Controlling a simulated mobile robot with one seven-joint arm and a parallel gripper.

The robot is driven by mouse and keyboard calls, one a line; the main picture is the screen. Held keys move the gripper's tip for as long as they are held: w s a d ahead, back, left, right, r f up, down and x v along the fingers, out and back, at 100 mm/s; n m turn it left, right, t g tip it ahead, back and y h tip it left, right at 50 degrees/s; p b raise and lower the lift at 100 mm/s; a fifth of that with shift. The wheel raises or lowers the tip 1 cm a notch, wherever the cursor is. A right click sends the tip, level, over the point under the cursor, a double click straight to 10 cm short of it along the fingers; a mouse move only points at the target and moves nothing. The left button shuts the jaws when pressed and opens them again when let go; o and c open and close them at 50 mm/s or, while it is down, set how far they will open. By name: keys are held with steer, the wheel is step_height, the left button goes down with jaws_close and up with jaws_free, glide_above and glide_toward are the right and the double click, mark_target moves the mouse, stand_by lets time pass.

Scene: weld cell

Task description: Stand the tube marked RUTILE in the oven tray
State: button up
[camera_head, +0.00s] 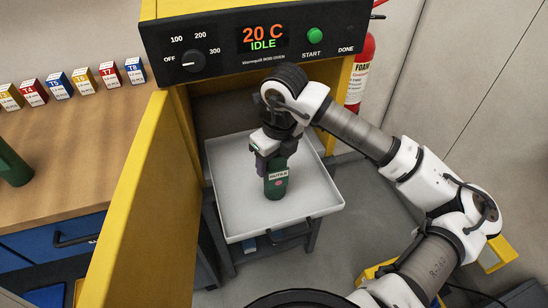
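The green tube marked RUTILE (276,186) is upright, over the white oven tray (311,194) or standing in it. I cannot tell whether its base touches the tray floor. My gripper (273,162) is at the tube's upper end, pointing down, with its fingers around it. The tube's top is hidden by the gripper. The tray is pulled out of the yellow oven, and its floor around the tube is bare.
The oven panel (255,46) reads 20 C and IDLE, with a green start button (315,36). The open yellow door (142,215) stands left of the tray. A wooden bench (75,150) holds small numbered boxes and another green tube (12,165). A red extinguisher (358,75) is behind my arm.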

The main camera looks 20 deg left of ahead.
steer(key=shift+o, duration=1.4)
steer(key=shift+r, duration=0.1)
steer(key=r, duration=0.7)
steer(key=d+r+b, duration=0.1)
steer(key=r, duration=0.3)
steer(key=shift+s+d, duration=0.1)
steer(key=shift+s, duration=0.25)
steer(key=shift+r, duration=0.55)
steer(key=shift+s, duration=0.1)
